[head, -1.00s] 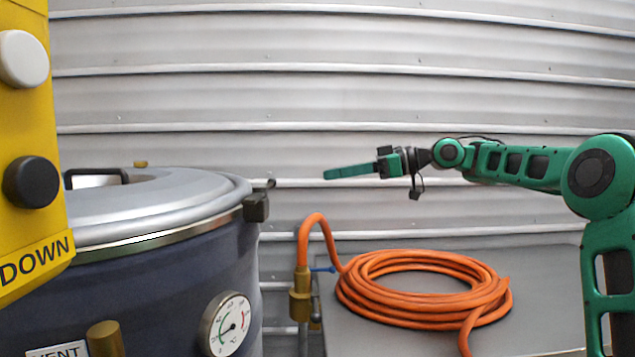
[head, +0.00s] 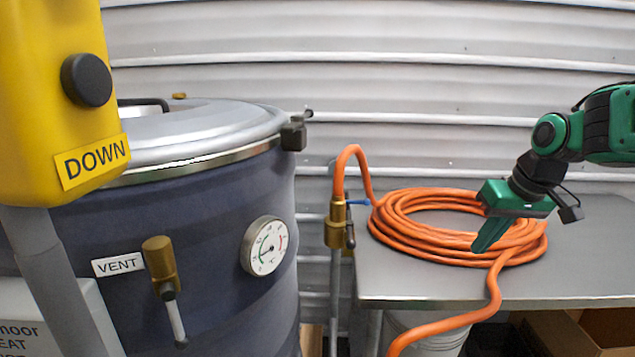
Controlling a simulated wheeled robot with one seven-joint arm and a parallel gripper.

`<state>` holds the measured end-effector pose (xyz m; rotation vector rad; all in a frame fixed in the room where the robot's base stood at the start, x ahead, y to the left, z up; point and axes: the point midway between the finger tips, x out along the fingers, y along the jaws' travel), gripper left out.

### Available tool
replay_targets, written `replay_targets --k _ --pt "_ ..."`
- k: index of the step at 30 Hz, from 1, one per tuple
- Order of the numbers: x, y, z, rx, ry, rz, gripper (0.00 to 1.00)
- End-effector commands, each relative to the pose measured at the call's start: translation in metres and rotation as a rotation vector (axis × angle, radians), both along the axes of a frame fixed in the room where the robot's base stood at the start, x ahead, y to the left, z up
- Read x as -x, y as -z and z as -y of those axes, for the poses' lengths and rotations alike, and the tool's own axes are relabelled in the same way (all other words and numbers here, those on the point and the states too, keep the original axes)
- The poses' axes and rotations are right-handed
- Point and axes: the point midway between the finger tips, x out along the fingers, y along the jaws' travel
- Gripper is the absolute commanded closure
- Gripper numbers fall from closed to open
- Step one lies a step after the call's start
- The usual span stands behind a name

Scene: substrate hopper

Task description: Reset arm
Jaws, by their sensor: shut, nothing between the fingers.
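My gripper (head: 488,238) is green and shut, with nothing between its fingers. It points down and to the left, in front of the coiled orange hose (head: 402,235) in the picture. I cannot tell whether it touches the hose. My arm comes in from the right edge with its wrist bent downward.
A dark blue vessel (head: 190,220) with a metal lid, a dial gauge (head: 264,247) and a vent valve (head: 160,262) stands left. A yellow control box (head: 45,110) is nearer. The grey table (head: 590,255) has bare room at right. A corrugated wall (head: 400,90) stands behind.

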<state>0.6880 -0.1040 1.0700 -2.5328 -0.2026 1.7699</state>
Motion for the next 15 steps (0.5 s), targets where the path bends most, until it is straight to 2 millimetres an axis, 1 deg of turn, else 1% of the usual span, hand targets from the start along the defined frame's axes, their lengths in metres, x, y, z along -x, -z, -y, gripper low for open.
replay_targets --k 1,2,3,5,6,8,9,12,15 --pt "0.03 0.01 0.012 0.013 0.07 -0.04 1.0" --pt "0.047 0.016 0.02 0.02 0.113 -0.066 1.0" --pt "0.07 0.024 0.03 0.026 0.168 -0.1 1.0" --pt "0.105 0.036 0.042 0.033 0.251 -0.149 1.0" --pt "0.128 0.044 0.049 0.034 0.303 -0.181 1.0" --pt "0.161 0.056 0.057 0.034 0.377 -0.227 1.0" --pt "0.182 0.063 0.061 0.033 0.422 -0.257 1.0" --pt "0.225 0.079 0.066 0.026 0.513 -0.318 1.0" --pt "0.253 0.09 0.068 0.02 0.572 -0.361 1.0"
